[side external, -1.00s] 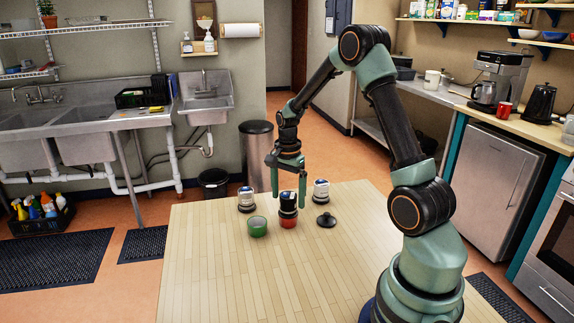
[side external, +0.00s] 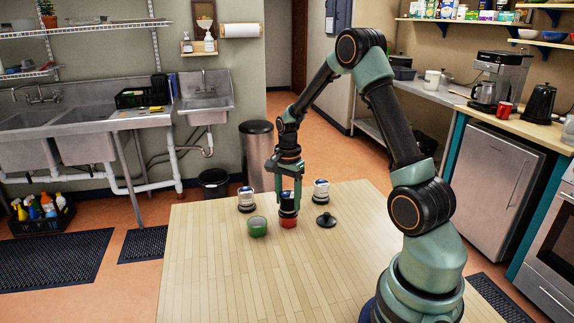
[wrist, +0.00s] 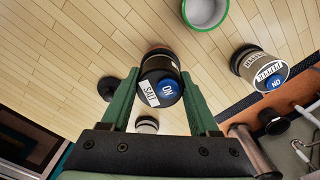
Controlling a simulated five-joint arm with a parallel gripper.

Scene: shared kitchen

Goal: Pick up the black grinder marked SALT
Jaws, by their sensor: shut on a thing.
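The black grinder marked SALT (side external: 288,207) stands upright on the wooden table in the side view, its lower part partly behind a red cup. In the wrist view its white SALT label and blue-marked top (wrist: 160,88) show between the fingers. My gripper (side external: 286,195) has come down over it from above, one finger on each side, and is shut on it. The fingers also show in the wrist view (wrist: 159,80), against the grinder's sides. I see no clear gap between grinder and table.
A red cup (side external: 288,224) stands close in front of the grinder. A green cup (side external: 257,228), a black lid (side external: 326,221) and two white-labelled grinders, left (side external: 246,199) and right (side external: 321,190), stand around it. The front of the table (side external: 250,285) is clear.

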